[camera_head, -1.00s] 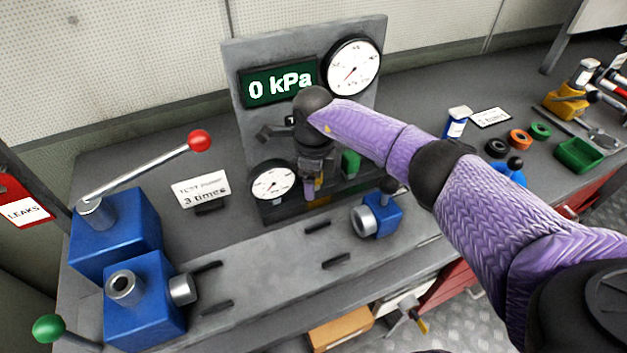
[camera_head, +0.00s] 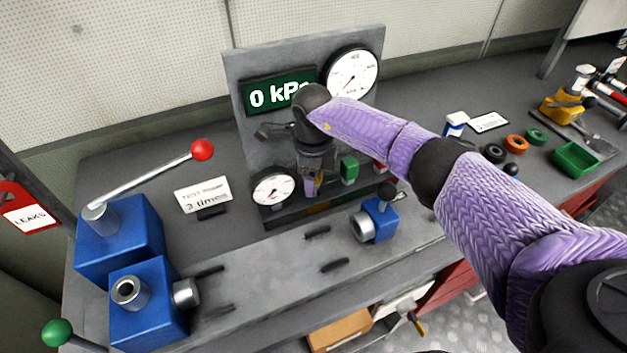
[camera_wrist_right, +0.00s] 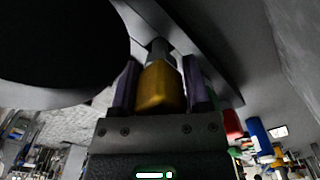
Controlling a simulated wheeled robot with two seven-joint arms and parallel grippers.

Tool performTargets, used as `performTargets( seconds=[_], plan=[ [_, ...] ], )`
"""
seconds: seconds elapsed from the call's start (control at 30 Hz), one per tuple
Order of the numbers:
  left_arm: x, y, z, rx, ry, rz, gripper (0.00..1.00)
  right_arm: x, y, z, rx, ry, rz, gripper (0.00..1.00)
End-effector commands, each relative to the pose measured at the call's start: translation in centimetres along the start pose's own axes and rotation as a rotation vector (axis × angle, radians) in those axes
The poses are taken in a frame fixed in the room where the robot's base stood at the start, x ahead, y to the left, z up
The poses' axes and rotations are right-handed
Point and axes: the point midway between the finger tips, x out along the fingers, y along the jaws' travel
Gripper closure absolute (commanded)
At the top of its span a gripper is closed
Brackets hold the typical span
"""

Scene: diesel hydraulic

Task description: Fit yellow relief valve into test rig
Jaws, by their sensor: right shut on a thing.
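My right gripper (camera_head: 312,188) is in front of the grey test rig panel (camera_head: 245,60), low between the small gauge and a green block. In the right wrist view its two purple fingers (camera_wrist_right: 160,88) are shut on the yellow relief valve (camera_wrist_right: 161,88). A grey cylindrical part shows just beyond the valve; I cannot tell whether they touch. In the head view the valve is mostly hidden by the gripper and wrist. The rig has a green display (camera_head: 278,92) reading 0 kPa, a large gauge (camera_head: 351,74) and a small gauge (camera_head: 273,187). My left gripper is not in view.
A blue pump with a red-knobbed lever (camera_head: 120,238) stands at the left. A blue block with a metal port (camera_head: 379,222) sits in front of the rig. Coloured rings, a green tray (camera_head: 575,158) and a white-and-blue bottle (camera_head: 455,124) are at the right. The bench front is largely clear.

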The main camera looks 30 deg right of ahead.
Motion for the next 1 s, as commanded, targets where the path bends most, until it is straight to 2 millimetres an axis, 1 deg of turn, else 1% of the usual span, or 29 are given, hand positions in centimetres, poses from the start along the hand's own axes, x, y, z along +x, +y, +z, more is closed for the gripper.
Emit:
performTargets(
  seconds=[0.03,0.2,0.43,0.53,0.87,0.93,1.0],
  plan=[
    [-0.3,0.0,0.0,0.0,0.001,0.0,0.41,-0.4,0.0,0.0,0.0,-0.001,-0.001,0.96],
    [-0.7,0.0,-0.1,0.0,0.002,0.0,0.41,-1.0,0.0,0.0,0.0,0.0,-0.001,0.96],
    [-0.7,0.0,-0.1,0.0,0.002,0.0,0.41,-0.9,0.0,0.0,0.0,0.0,-0.001,0.96],
    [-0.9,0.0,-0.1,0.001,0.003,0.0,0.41,-1.2,0.0,0.0,0.0,-0.001,-0.001,0.96],
    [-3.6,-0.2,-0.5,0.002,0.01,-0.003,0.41,-4.8,0.0,0.0,0.0,0.0,-0.002,0.96],
    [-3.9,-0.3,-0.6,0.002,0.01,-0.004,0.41,-5.2,0.0,0.0,0.0,0.0,-0.001,0.96],
    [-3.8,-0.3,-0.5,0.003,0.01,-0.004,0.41,-5.1,0.0,0.0,0.0,0.001,-0.001,0.96]
  ],
)
